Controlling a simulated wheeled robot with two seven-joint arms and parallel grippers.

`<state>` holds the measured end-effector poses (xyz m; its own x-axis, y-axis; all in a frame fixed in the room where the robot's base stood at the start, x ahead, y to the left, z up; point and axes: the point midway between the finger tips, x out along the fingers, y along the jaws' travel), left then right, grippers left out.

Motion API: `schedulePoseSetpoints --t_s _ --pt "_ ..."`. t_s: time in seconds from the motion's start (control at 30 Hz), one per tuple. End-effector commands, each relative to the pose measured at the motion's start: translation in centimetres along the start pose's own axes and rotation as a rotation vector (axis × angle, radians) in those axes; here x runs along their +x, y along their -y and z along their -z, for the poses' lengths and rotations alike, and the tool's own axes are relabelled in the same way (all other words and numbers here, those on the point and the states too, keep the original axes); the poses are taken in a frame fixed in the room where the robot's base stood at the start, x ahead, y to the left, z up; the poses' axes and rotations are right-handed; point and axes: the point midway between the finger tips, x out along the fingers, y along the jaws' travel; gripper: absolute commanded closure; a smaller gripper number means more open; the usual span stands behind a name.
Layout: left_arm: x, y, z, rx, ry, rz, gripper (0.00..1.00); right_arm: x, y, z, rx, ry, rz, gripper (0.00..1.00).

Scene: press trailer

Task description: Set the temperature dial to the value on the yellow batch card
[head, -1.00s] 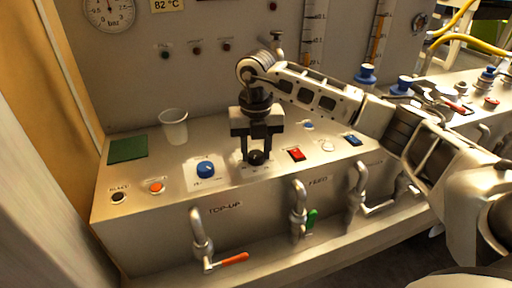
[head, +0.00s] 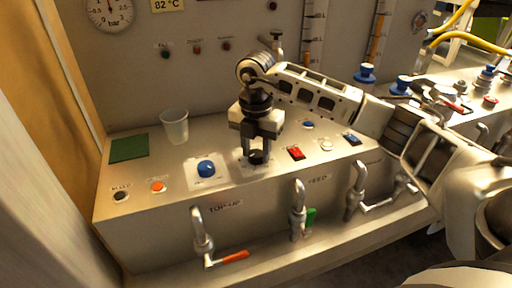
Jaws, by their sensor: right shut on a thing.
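The yellow batch card (head: 167,5) is on the back panel at the top and reads 82 °C. The black dial (head: 257,158) sits on a pale plate on the sloping console top, right of a blue knob. My right gripper (head: 258,156) points down over the dial and is shut on it. The fingers hide part of the dial and its scale, so I cannot read its setting. My left gripper is not in view.
A blue knob (head: 206,168) is left of the dial, and a red switch (head: 296,153) is close on its right. A clear cup (head: 174,127) stands behind. Pipes with an orange lever (head: 235,256) run along the front.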

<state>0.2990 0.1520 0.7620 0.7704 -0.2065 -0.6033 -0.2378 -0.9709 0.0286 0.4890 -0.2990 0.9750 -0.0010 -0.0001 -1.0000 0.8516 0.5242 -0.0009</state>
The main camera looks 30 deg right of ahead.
Motion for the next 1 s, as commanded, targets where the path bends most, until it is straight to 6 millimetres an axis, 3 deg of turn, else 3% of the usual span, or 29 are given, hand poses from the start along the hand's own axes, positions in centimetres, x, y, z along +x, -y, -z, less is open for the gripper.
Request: schedulePoseSetpoints --t_s 0.37,0.4,0.47,0.8,1.0 --pt "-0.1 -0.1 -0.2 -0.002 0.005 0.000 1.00 -0.1 -0.1 -0.1 0.004 0.002 -0.004 0.87" --pt "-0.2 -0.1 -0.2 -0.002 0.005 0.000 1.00 -0.1 -0.1 -0.1 0.004 0.003 -0.004 0.56" --pt "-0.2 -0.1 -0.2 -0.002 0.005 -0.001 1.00 -0.1 -0.1 -0.1 0.004 0.002 -0.004 0.42" --pt "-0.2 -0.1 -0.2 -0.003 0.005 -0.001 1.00 -0.4 -0.1 0.0 0.003 0.001 -0.003 0.42" --pt "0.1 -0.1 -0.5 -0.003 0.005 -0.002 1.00 -3.2 -0.1 -0.1 0.001 0.003 -0.007 0.42"
